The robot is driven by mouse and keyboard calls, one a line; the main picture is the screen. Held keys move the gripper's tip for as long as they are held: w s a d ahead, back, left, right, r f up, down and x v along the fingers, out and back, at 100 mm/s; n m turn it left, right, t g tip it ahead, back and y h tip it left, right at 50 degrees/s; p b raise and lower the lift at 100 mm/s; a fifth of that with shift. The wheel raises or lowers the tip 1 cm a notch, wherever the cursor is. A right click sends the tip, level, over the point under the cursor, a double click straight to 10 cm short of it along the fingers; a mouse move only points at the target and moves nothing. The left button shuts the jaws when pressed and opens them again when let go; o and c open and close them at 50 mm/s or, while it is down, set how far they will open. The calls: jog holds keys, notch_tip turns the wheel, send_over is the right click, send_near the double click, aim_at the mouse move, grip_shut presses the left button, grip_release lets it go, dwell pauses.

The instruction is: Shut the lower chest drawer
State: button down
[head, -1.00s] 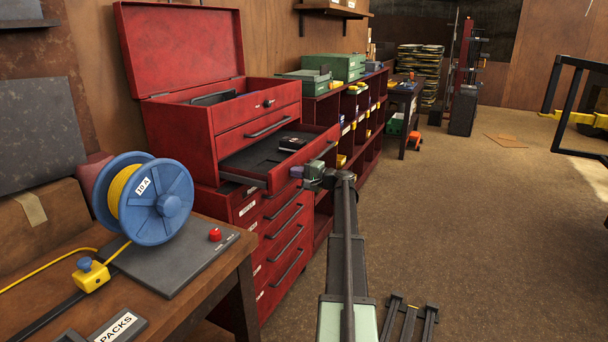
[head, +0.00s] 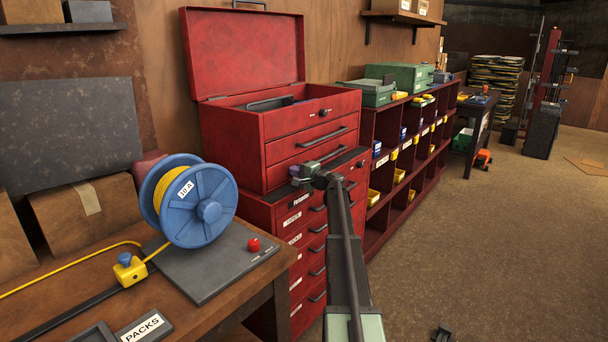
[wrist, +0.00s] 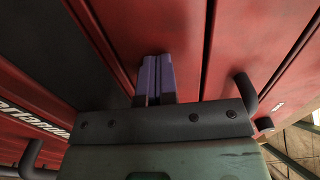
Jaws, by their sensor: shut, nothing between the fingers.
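The red tool chest (head: 230,135) stands on a red cabinet with its lid up. Its lower drawer (head: 290,170) shows as a front with a dark handle, and looks flush with the chest body; no drawer interior is visible. My gripper (head: 297,171) is at the left part of that drawer front, low down. In the wrist view my shut fingers (wrist: 154,72) point at the red front, with nothing between them. They are touching it or very close; I cannot tell which. My wrist and arm hide some of the drawer's lower edge.
The red cabinet (head: 290,238) below has several labelled drawers with protruding handles. A bench with a blue cable reel (head: 205,205) and a red button (head: 254,244) stands at left. A red shelf unit (head: 385,150) is at right. Open floor (head: 480,250) lies to the right.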

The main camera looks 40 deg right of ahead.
jog(key=shift+w+r, duration=0.2)
jog(key=shift+w, duration=0.15)
jog(key=shift+s, duration=0.3)
jog(key=s+d, duration=0.2)
jog(key=s, duration=1.1)
jog(key=shift+s+d, duration=0.4)
jog(key=shift+f, duration=0.1)
